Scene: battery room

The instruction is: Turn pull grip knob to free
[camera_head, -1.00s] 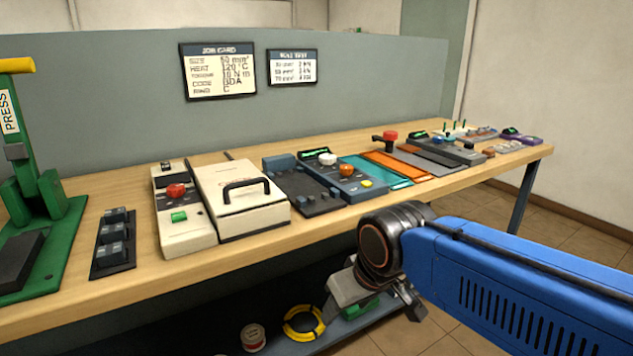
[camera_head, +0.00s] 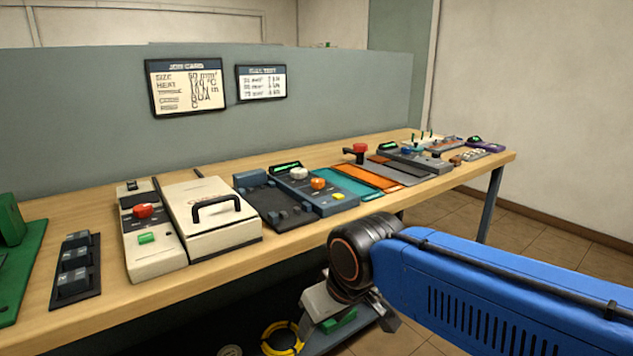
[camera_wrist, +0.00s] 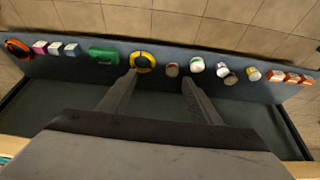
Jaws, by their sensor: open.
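Two knobs, a white one (camera_head: 298,174) and an orange one (camera_head: 318,184), stand on a blue control box (camera_head: 330,200) on the bench, beside a dark plate with clamp blocks (camera_head: 272,205). A red knob on a black post (camera_head: 360,149) stands farther right. No readable label shows which is the pull grip knob, and the knobs' settings are too small to tell. My gripper (camera_wrist: 160,78) is open and empty in the wrist view, pointing at the shelf below the bench. In the head view it hangs in front of the bench, below the tabletop, apart from every knob.
A cream unit with a red knob (camera_head: 140,230) and a cream box with a black handle (camera_head: 215,228) stand left on the bench. A yellow ring (camera_wrist: 143,61) and a green case (camera_wrist: 103,56) lie on the lower shelf. The wooden bench edge (camera_head: 110,318) lies between gripper and knobs.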

